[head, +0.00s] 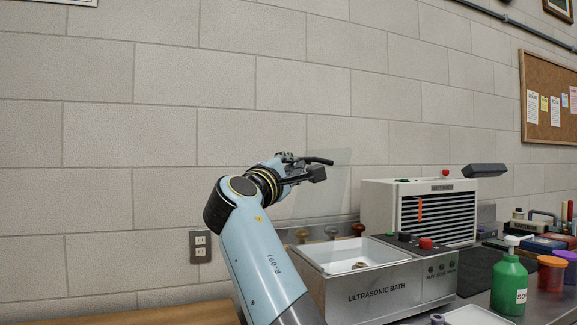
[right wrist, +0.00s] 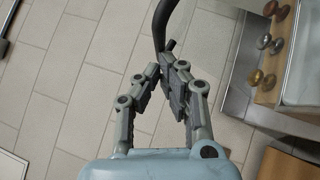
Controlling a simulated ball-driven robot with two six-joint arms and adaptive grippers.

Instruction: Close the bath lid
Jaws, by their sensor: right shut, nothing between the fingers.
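The ultrasonic bath (head: 335,298), a steel box with a white basin, stands on the bench in the head view. Its clear lid (head: 338,185) is raised upright at the back left, so the basin is open. A small brownish thing (head: 360,265) lies in the basin. My right gripper (head: 318,174) is shut and empty, beside the raised lid. A black curved bar (right wrist: 160,25), apparently the lid's handle, shows just beyond the fingertips (right wrist: 166,72) in the right wrist view; whether they touch it I cannot tell. My left gripper is not in view.
A white louvred unit (head: 375,205) stands behind the bath on the right. A green soap bottle (head: 509,285) and an orange jar (head: 551,275) stand to the right. Several round knobs (right wrist: 282,14) show at the right in the wrist view. The wall lies close behind.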

